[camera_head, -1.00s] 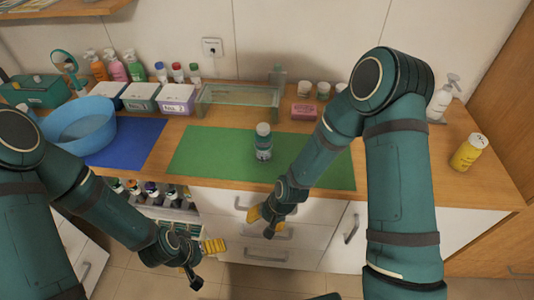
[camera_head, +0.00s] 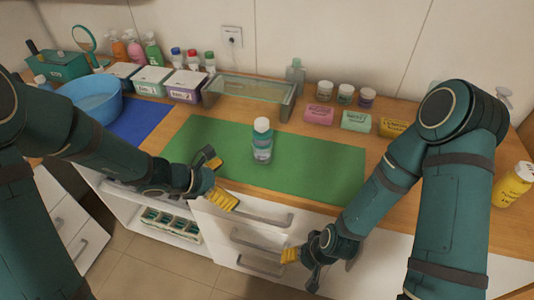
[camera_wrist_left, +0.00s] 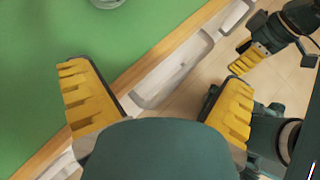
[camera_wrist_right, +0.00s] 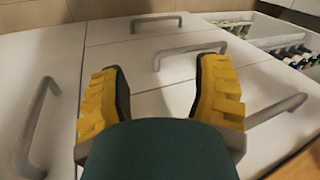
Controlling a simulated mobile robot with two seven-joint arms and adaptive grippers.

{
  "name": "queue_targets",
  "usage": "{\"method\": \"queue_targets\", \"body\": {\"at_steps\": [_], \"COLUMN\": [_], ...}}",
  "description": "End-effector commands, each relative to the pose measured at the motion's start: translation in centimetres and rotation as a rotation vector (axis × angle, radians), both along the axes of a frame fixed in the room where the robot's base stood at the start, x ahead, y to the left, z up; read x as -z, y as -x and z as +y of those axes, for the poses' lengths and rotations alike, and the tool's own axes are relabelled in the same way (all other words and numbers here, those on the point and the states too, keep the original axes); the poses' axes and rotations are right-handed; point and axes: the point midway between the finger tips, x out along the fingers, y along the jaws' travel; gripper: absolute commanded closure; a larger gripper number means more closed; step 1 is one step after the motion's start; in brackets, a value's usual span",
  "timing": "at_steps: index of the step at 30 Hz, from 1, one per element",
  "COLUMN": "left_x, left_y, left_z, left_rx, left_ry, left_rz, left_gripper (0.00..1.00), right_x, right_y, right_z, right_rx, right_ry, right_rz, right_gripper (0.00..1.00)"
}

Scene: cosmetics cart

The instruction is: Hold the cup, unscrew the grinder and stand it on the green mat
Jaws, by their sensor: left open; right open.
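A clear cup-like bottle with a pale top, the cup and grinder together (camera_head: 262,142), stands upright on the green mat (camera_head: 310,172). Where cup and grinder join is too small to tell. Its base edge shows at the top of the left wrist view (camera_wrist_left: 107,3). My left gripper (camera_head: 214,178) is open and empty at the mat's front edge, left of and nearer than the bottle. It also shows in the left wrist view (camera_wrist_left: 160,95). My right gripper (camera_head: 298,262) is open and empty in front of the drawers, below the counter; the right wrist view shows its fingers (camera_wrist_right: 160,90).
A blue mat (camera_head: 140,120) and blue basin (camera_head: 92,100) lie to the left. A glass tray (camera_head: 250,90) stands behind the green mat. Soap boxes (camera_head: 355,121) and jars sit at the back right. Drawer handles (camera_head: 256,216) stick out below the counter.

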Motion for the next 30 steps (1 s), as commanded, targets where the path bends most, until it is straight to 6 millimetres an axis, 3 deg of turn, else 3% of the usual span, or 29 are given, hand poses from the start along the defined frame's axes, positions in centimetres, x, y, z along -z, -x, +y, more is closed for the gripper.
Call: {"method": "queue_targets", "body": {"at_steps": [3, 9, 22, 30], "left_x": [-3.6, -6.6, -4.0, -3.3], "left_y": [-2.9, -5.0, -9.1, -10.3], "left_z": [0.3, 0.6, -4.3, -5.7], "left_rx": [-0.149, -0.256, -0.259, -0.26], "left_ry": [0.158, 0.286, 0.289, 0.289], "left_rz": [-0.035, -0.066, -0.066, -0.066], "left_gripper": [0.0, 0.0, 0.0, 0.0], "right_x": [0.6, 0.9, 2.0, 2.2], "right_y": [0.1, 0.2, 0.0, 0.0], "right_z": [0.0, 0.0, 0.0, 0.0], "right_rx": [-0.002, -0.004, -0.003, -0.002], "right_ry": [0.0, -0.002, 0.0, 0.0], "right_rz": [0.003, 0.006, 0.001, 0.0], "right_gripper": [0.36, 0.36, 0.36, 0.36]}}
